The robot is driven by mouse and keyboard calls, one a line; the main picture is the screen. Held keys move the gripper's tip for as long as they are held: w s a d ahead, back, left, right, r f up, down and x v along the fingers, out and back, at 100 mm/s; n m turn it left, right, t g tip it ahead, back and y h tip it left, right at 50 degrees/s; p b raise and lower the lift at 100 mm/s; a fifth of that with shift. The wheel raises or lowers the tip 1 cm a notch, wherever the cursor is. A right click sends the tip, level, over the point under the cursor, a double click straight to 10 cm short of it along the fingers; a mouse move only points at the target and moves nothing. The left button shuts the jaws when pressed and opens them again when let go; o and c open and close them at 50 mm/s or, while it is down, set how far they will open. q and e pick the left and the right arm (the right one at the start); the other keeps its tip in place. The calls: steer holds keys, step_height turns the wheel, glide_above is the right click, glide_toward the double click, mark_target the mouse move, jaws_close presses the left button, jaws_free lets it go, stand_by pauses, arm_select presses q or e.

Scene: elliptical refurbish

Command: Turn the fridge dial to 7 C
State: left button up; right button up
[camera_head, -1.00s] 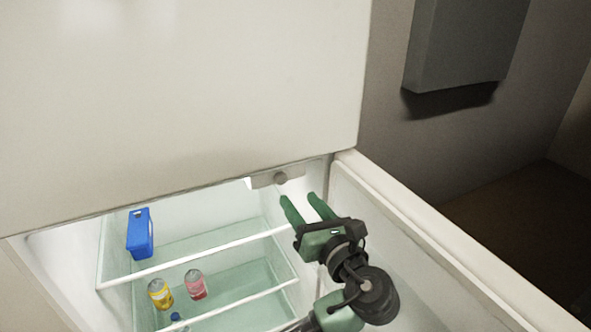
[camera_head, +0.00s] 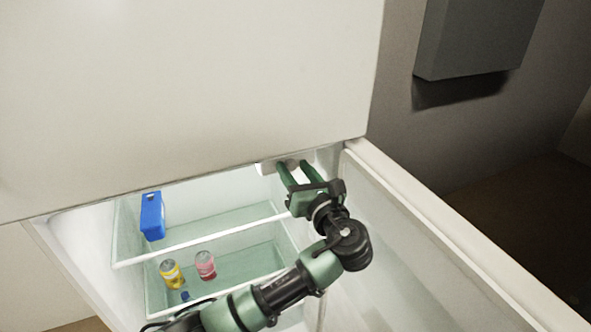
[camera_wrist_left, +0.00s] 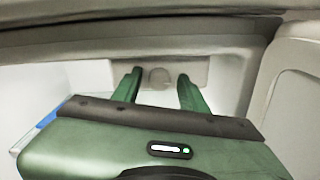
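The fridge dial (camera_wrist_left: 159,77) is a small grey round knob on a pale housing (camera_wrist_left: 200,70) under the top of the open fridge compartment. In the wrist view it sits between the two green fingertips of my left gripper (camera_wrist_left: 160,82), with a gap on each side. In the head view my left gripper (camera_head: 293,166) reaches up to the housing (camera_head: 267,168), and its fingers hide most of the dial. The left gripper is open. The dial's markings cannot be read. My right gripper is not in view.
The fridge door (camera_head: 440,230) stands open at the right. A glass shelf (camera_head: 195,245) holds a blue box (camera_head: 152,216). A yellow can (camera_head: 171,274), a pink can (camera_head: 205,265) and a small blue item (camera_head: 185,296) stand below. A grey wall box (camera_head: 475,40) hangs at the right.

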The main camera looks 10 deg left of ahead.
arm_select(q)
jaws_close()
steer(key=shift+n, duration=0.7)
steer(key=shift+o, duration=1.6)
jaws_free()
steer(key=b+v, duration=0.1)
steer(key=v, duration=0.6)
steer(key=shift+s+d, duration=0.25)
steer(key=shift+s, duration=0.1)
